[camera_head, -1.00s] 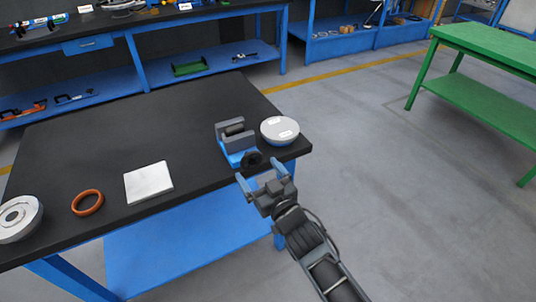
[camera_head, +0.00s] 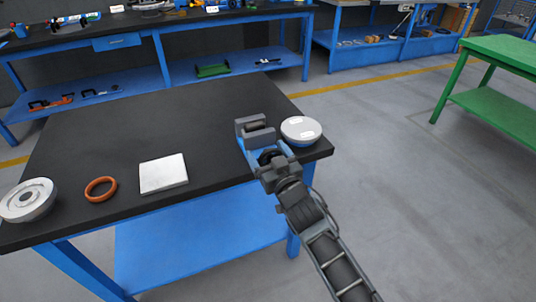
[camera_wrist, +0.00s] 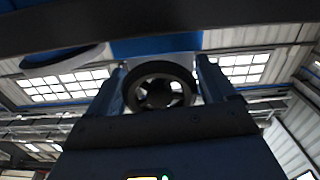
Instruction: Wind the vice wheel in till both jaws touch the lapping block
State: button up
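The vice (camera_head: 244,127) stands near the right end of the black bench, with grey jaws on a blue base. A dark rounded piece (camera_head: 257,126) lies between its jaws; I take it for the lapping block. Jaw contact is too small to tell. The dark spoked vice wheel (camera_wrist: 158,88) shows in the wrist view, under the blue vice base. My gripper (camera_head: 268,158) is at the wheel on the vice's near side. In the wrist view its two blue fingers stand apart, one on each side of the wheel. I cannot tell whether they touch the rim.
A round grey-white part (camera_head: 301,129) sits close to the vice's right. A pale square plate (camera_head: 163,174), an orange ring (camera_head: 101,189) and a round metal flange (camera_head: 28,200) lie to the left on the bench (camera_head: 130,125). The bench middle is clear.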

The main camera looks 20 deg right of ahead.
jog(key=c, duration=0.7)
jog(key=shift+n, duration=0.7)
jog(key=shift+c, duration=0.2)
jog(key=o, duration=1)
jog(key=shift+f, duration=0.1)
